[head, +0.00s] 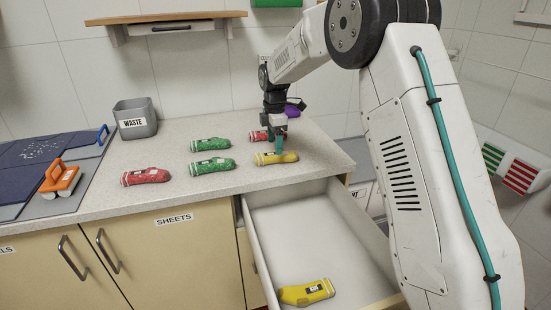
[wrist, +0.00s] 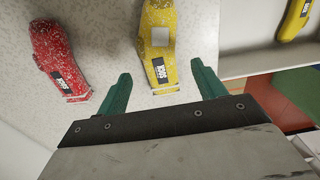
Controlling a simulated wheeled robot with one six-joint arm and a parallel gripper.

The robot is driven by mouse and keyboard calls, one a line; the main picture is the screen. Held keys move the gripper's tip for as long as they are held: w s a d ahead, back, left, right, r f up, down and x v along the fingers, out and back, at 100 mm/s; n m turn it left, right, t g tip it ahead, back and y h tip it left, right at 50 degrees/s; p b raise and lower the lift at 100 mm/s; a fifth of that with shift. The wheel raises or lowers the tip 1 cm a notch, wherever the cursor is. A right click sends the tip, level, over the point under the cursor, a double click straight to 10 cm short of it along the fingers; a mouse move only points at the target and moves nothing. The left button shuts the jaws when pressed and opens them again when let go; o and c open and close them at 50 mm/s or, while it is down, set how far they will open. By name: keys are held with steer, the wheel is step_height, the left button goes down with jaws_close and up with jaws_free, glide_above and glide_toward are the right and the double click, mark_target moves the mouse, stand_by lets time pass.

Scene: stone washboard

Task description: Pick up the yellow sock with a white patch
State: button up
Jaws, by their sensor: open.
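The yellow sock with a white patch (head: 284,158) lies on the speckled counter near its front edge, left of my arm. In the wrist view the yellow sock (wrist: 161,60) lies between and beyond my fingertips, with its white patch and dark label facing up. My gripper (head: 279,146) is over this sock, its fingers pointing down. In the wrist view my gripper (wrist: 161,74) is open, one green finger on each side of the sock's near end. Whether the fingers touch it I cannot tell. Another yellow sock (head: 306,292) lies in the open drawer.
A red sock (wrist: 58,58) lies close left of my gripper in the wrist view. Green socks (head: 210,144) and another red sock (head: 145,176) lie further left. The drawer (head: 315,230) stands open below. A waste bin (head: 135,118) stands at the back.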

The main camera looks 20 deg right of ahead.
mark_target(276, 158)
step_height(276, 158, down, 5)
steer(key=shift+w+d+r, duration=0.1)
steer(key=shift+c, duration=0.3)
steer(key=c, duration=1)
steer(key=shift+r, duration=0.1)
